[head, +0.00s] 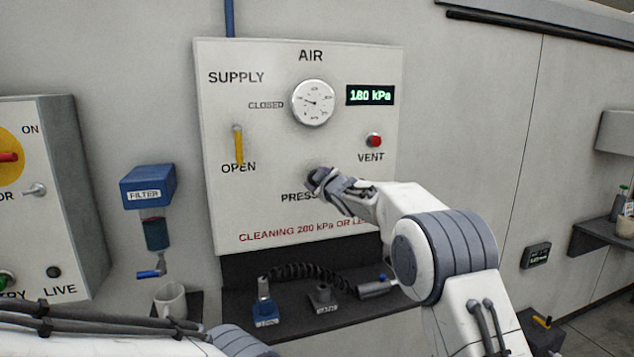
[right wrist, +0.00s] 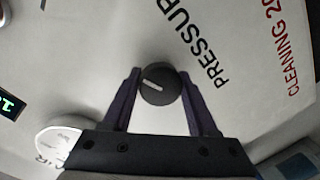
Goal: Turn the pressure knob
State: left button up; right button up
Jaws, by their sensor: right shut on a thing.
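The pressure knob (right wrist: 158,86) is a round black knob with a white pointer line, on the white air panel (head: 225,215). In the right wrist view it sits between the two fingers of my right gripper (right wrist: 160,84), which is shut on it. In the head view my right gripper (head: 320,180) covers most of the knob, at the lower middle of the panel, over the end of the PRESSURE label. The green display (head: 370,95) reads what looks like 180 kPa. The round gauge (head: 313,102) is above. My left gripper is out of view; only part of my left arm shows.
The panel also bears a yellow supply lever (head: 238,145) and a red vent button (head: 374,140).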

jog(key=shift+a, duration=0.1)
jog(key=o, duration=1.4)
jog(key=shift+c, duration=0.2)
jog(key=b+v, duration=0.4)
jog(key=v, duration=0.6)
jog(key=shift+s+b, duration=0.2)
jog(key=shift+b, duration=0.2)
